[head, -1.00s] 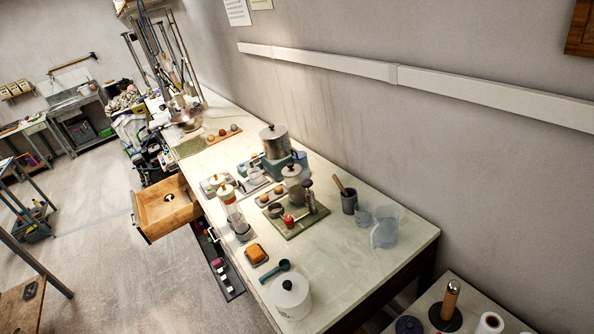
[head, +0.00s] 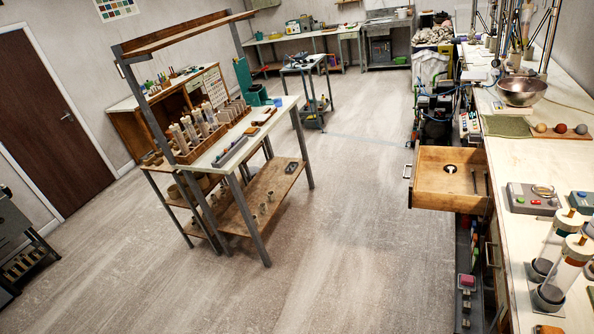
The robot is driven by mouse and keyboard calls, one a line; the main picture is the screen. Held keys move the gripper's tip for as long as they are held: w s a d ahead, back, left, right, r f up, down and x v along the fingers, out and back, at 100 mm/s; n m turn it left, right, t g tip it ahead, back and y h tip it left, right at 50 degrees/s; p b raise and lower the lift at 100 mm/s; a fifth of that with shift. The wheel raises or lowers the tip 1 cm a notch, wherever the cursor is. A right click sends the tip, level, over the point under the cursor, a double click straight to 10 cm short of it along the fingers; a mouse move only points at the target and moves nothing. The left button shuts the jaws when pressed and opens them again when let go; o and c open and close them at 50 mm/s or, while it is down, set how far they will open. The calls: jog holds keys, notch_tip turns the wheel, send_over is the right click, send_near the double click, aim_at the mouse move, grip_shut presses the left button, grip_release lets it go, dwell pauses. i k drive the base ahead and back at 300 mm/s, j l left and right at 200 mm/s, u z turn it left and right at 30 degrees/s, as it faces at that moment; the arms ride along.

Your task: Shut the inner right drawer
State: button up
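An open wooden drawer (head: 450,181) juts out to the left from under the long pale workbench (head: 520,165) at the right. A metal handle (head: 407,171) sits on its front face at the left end. Inside the drawer lie a dark round thing and a slim dark tool. I cannot tell whether this is the inner right drawer. My gripper is not in view.
Open floor (head: 340,240) lies left of the drawer. A shelved table (head: 235,140) with racks of tubes stands at middle left. A metal bowl (head: 522,91) and glass cylinders stand on the workbench. A low dark tray (head: 467,300) with small items lies below the bench.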

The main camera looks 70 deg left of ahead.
aim_at(429, 186)
jog(key=j+u, duration=0.2)
jog(key=j, duration=0.2)
jog(key=i+j+u, duration=0.2)
jog(key=j, duration=0.25)
jog(key=j+u, duration=0.15)
jog(key=j, duration=0.25)
jog(key=i+j+u, duration=0.2)
jog(key=j, duration=0.2)
jog(key=i+j, duration=0.1)
jog(key=i, duration=0.55)
jog(key=i+j, duration=0.1)
jog(key=i, duration=0.5)
jog(key=i+j, duration=0.1)
jog(key=i, duration=0.55)
jog(key=i+j+z, duration=0.1)
jog(key=i, duration=0.55)
